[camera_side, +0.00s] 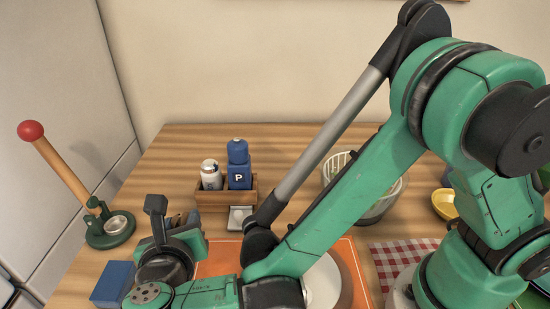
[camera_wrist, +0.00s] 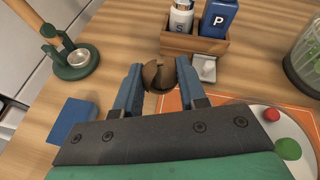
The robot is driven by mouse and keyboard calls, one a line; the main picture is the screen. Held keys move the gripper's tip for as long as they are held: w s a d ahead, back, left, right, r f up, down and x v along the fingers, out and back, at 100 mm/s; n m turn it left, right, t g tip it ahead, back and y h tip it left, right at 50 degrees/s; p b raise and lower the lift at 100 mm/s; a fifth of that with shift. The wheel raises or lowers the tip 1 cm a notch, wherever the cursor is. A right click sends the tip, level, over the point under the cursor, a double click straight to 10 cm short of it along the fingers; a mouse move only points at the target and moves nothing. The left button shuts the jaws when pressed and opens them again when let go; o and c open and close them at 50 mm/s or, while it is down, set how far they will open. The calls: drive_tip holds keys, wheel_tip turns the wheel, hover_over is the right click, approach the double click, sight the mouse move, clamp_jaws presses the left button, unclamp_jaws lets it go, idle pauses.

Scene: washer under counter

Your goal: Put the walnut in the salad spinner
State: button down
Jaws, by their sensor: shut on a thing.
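The walnut (camera_wrist: 158,76), brown and round with a dark gap showing, is between the fingertips of my gripper (camera_wrist: 157,82) in the wrist view. The gripper is shut on it, above the wooden table. In the side view my gripper (camera_side: 178,218) is at the left part of the table, and the walnut cannot be made out clearly there. The salad spinner (camera_side: 378,212), a pale slatted basket in a clear bowl with green inside, stands behind my arm, which hides part of it. It also shows at the right edge of the wrist view (camera_wrist: 304,55).
A wooden caddy (camera_side: 212,198) holds a shaker and a blue P bottle (camera_side: 238,170). A green press with a red-knobbed handle (camera_side: 62,170) stands left. A blue block (camera_side: 112,285) is near the front. A plate (camera_wrist: 258,118) with red and green pieces lies on an orange mat (camera_side: 218,258).

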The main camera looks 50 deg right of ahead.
wheel_tip(320, 180, up, 10)
hover_over(196, 272)
drive_tip(key=shift+d+f, duration=0.1)
drive_tip(key=w+d+r+n+t+y, duration=0.1)
drive_tip(key=w+d+r+n+y, duration=0.2)
drive_tip(key=d, duration=0.7)
drive_tip(key=w+d+r+t+y, duration=0.1)
drive_tip(key=w+d+r, duration=0.1)
drive_tip(key=d+r, duration=0.5)
drive_tip(key=s+a+f+m+h, duration=0.1)
drive_tip(key=a+f, duration=0.2)
drive_tip(key=a, duration=0.2)
drive_tip(key=s+a+f+m+g+h, duration=0.1)
drive_tip(key=s+a+f, duration=0.1)
drive_tip(key=a, duration=0.4)
drive_tip(key=s+a+f+m+g+h, duration=0.1)
drive_tip(key=a+f+h, duration=0.1)
drive_tip(key=a+f, duration=0.2)
drive_tip(key=shift+s+a+f, duration=0.1)
drive_tip(key=shift+s+a, duration=0.05)
drive_tip(key=shift+a, duration=0.35)
drive_tip(key=shift+s+a+f, duration=0.1)
drive_tip(key=shift+s+a, duration=0.05)
drive_tip(key=shift+a, duration=0.3)
drive_tip(key=shift+s+a+f, duration=0.1)
drive_tip(key=shift+s+a, duration=0.1)
drive_tip(key=shift+s, duration=0.05)
wheel_tip(196, 272, down, 20)
drive_tip(key=shift+r, duration=0.2)
